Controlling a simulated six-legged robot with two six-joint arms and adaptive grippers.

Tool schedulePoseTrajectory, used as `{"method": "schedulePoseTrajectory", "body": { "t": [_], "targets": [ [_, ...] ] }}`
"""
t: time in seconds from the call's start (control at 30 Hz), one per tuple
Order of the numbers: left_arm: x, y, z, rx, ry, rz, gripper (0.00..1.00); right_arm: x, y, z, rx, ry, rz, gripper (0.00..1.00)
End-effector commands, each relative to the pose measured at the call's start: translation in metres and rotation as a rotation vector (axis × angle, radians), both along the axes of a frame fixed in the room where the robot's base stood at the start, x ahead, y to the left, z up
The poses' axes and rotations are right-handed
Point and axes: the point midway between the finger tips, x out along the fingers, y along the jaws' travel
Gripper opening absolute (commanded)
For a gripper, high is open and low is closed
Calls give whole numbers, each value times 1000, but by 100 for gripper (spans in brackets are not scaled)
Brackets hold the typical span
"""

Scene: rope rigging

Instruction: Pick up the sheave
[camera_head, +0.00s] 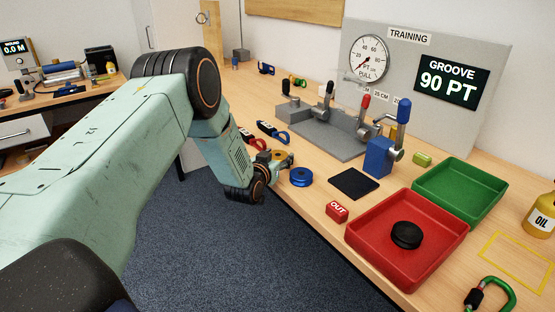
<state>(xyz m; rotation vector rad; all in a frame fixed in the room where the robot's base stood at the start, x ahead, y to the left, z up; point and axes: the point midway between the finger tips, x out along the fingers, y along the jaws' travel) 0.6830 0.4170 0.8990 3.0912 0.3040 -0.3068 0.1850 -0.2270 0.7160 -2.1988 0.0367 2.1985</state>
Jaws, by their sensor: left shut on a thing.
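My left gripper (270,160) reaches in over the front edge of the bench and is shut on a yellow-gold sheave (284,157). The sheave is small in view and partly hidden by the fingers; I cannot tell whether it touches the bench. A blue sheave (301,176) lies flat on the bench just right of the gripper. A black sheave (406,235) lies in the red tray (366,225). My right gripper is not in view.
A black pad (354,183) lies right of the blue sheave, with the red OUT block (337,211) in front. A green tray (460,190), blue lever stand (379,157) and grey lever fixture (318,132) stand behind. An oil bottle (541,215) and green carabiner (490,293) are far right.

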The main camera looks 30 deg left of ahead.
Motion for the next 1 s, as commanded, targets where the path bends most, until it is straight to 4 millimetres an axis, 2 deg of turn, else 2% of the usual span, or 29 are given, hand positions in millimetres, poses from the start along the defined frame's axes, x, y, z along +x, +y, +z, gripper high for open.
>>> {"method": "schedulePoseTrajectory", "body": {
  "t": [0.27,0.37,0.7,0.83,1.0],
  "targets": [
    [0,0,2,-1,2,1,24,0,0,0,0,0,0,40],
    [0,1,14,-1,-2,2,24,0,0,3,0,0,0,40],
    [0,0,79,-1,-2,1,24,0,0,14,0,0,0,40],
    [0,0,93,-2,0,1,24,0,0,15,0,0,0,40],
    [-1,0,100,0,2,1,24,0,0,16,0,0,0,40]
  ]
}}
